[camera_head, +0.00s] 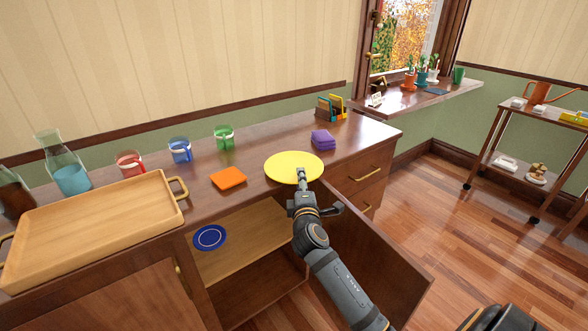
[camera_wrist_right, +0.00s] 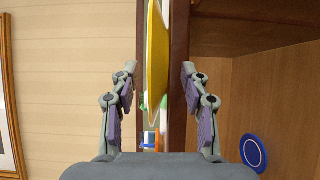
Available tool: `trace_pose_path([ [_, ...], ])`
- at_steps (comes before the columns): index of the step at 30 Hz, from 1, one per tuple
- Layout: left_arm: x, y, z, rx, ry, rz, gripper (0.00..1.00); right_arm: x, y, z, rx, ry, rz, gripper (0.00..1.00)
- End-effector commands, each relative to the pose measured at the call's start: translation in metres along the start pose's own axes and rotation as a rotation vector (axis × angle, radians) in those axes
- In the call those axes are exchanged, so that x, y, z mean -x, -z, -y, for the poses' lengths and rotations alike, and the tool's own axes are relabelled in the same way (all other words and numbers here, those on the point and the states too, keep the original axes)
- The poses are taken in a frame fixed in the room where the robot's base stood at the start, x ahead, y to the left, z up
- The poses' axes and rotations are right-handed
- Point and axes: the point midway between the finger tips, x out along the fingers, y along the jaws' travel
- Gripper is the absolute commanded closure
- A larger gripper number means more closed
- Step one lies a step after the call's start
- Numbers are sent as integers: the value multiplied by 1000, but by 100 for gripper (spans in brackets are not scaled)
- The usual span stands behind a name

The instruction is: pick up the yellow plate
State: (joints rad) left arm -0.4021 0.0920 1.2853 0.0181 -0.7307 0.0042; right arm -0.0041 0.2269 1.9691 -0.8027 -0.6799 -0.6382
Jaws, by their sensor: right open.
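The yellow plate (camera_head: 284,165) lies flat on the wooden counter, at its front edge above the open cabinet. My right gripper (camera_head: 301,174) is at the plate's near rim, its arm coming in from below. In the right wrist view the plate (camera_wrist_right: 158,50) shows edge-on between the two spread fingers of my right gripper (camera_wrist_right: 159,70). The fingers are open, one on the plate's upper side and one on its lower side. I cannot tell whether either touches it. My left gripper is not in view.
An orange square (camera_head: 229,178) and a purple stack (camera_head: 323,140) flank the plate. A wooden tray (camera_head: 95,225), carafes and colored mugs stand left. Below, the cabinet door (camera_head: 375,245) hangs open; a blue plate (camera_head: 210,238) is inside. Open floor lies right.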

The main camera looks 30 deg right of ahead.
Motion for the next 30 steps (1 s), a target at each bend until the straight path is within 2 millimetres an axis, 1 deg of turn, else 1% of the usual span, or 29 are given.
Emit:
trace_pose_path([
  [2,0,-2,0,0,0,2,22,0,0,0,0,0,0,54],
  [5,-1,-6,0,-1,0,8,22,0,0,0,0,0,0,66],
  [12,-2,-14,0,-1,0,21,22,1,0,0,0,1,0,99],
  [13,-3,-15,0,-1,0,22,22,1,0,0,0,1,0,100],
  [19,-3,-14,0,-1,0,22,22,1,0,-1,-1,-1,0,100],
  [25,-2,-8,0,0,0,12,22,1,0,-2,-1,-1,0,100],
  [28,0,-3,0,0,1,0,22,0,0,-8,-1,-2,0,100],
  [29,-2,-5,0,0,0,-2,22,0,0,-11,-2,-3,1,100],
  [30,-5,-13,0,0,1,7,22,0,0,-17,-2,-4,1,100],
])
